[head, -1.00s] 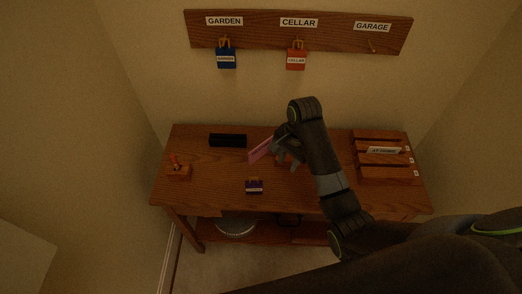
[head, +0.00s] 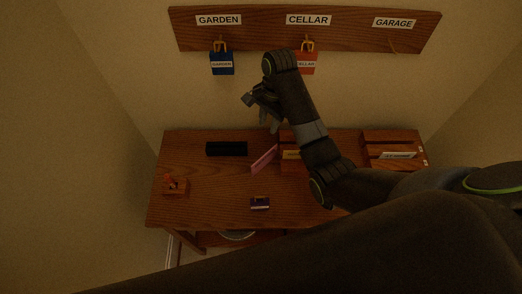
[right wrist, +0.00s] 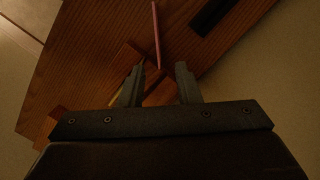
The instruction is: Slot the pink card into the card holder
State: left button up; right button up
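The pink card (head: 264,159) stands on edge, slanted, near the middle of the desk. It also shows edge-on in the right wrist view (right wrist: 156,32), ahead of the fingers. A wooden block with a yellowish label (head: 291,155), perhaps the card holder, is just right of the card, partly hidden by my right arm. I cannot tell whether the card sits in a slot or only beside the wood. My right gripper (head: 262,108) is above and behind the card, apart from it. Its fingers (right wrist: 158,88) are spread and empty. My left gripper is out of view.
A black box (head: 227,149) lies left of the card. A small wooden stand with a red item (head: 175,186) is at far left. A dark padlock (head: 260,203) lies in front. A slotted wooden rack (head: 372,150) stands right. Blue (head: 222,63) and red (head: 309,68) padlocks hang on the wall board.

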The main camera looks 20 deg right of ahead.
jog(key=b, duration=0.5)
send_near(265, 155)
jog(key=shift+s+a+f+b, duration=0.1)
jog(key=shift+a+f+b, duration=0.2)
jog(key=shift+f, duration=0.15)
jog(key=shift+s+a+f+b, duration=0.1)
jog(key=shift+a+f+b, duration=0.15)
jog(key=shift+f, duration=0.25)
notch_tip(265, 155, down, 2)
jog(key=shift+s+a+f+p, duration=0.1)
jog(key=shift+s+f+p, duration=0.1)
jog(key=shift+p, duration=0.3)
notch_tip(265, 155, down, 5)
jog(key=shift+f+p, duration=0.2)
jog(key=shift+p, duration=0.3)
jog(key=shift+a+f, duration=0.1)
jog(key=shift+f, duration=0.5)
jog(key=shift+c, duration=0.3)
grip_shut()
